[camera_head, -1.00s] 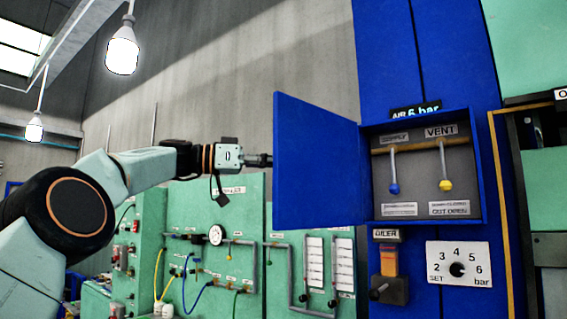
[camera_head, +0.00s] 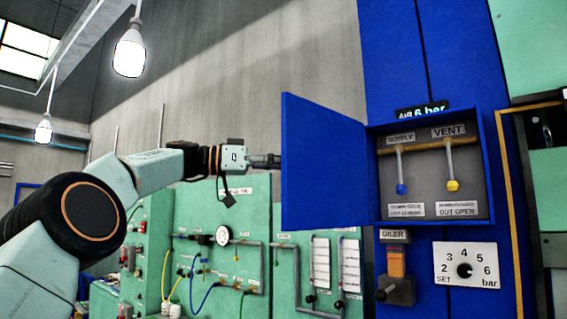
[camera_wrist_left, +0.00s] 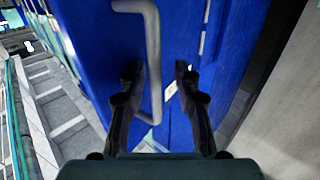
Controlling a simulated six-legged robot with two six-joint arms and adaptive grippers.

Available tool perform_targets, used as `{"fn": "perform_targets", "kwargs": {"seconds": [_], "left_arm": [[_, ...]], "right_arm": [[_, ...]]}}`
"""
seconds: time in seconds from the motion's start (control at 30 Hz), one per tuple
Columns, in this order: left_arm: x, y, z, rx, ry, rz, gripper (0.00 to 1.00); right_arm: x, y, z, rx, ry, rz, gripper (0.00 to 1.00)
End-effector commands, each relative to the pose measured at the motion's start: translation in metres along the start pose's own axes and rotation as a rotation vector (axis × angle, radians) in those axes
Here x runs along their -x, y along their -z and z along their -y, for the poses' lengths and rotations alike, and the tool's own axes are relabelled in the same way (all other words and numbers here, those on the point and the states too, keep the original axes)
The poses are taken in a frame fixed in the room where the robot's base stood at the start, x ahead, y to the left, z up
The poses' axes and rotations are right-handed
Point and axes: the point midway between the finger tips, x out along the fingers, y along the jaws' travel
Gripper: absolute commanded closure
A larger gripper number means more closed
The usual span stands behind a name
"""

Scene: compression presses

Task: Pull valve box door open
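The blue valve box door (camera_head: 324,165) stands swung wide open to the left of the valve box (camera_head: 482,165). My left gripper (camera_wrist_left: 158,72) reaches the door's outer face from the left; in the head view its fingertips are hidden behind the door's free edge. In the left wrist view the grey door handle (camera_wrist_left: 154,45) runs between the two dark fingers. The fingers are apart, with a visible gap on the right side of the handle, so they are not clamped on it. My right gripper is not in view.
Inside the box are a blue-tipped supply lever (camera_head: 401,170) and a yellow-tipped vent lever (camera_head: 450,168). Below are an oiler (camera_head: 396,265) and a pressure dial (camera_head: 465,270). A green panel with pipes (camera_head: 210,210) stands behind my left arm.

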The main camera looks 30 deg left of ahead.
Motion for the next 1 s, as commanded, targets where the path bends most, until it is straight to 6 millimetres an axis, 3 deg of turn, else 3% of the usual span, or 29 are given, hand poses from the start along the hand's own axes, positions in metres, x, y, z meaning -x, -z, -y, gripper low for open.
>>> {"fn": "perform_targets", "kwargs": {"seconds": [0.17, 0.6, 0.8, 1.0], "left_arm": [[0.020, 0.001, 0.000, 0.000, 0.001, -0.004, 0.68], [0.103, 0.001, 0.001, -0.001, 0.002, -0.004, 0.68], [0.118, 0.000, 0.000, 0.000, 0.001, -0.002, 0.68], [0.120, 0.000, 0.000, 0.000, 0.001, -0.002, 0.68]], "right_arm": [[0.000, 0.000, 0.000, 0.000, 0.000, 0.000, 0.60], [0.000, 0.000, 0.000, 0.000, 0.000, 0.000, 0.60], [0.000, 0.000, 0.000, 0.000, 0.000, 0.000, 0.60], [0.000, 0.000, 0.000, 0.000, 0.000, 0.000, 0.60]]}}
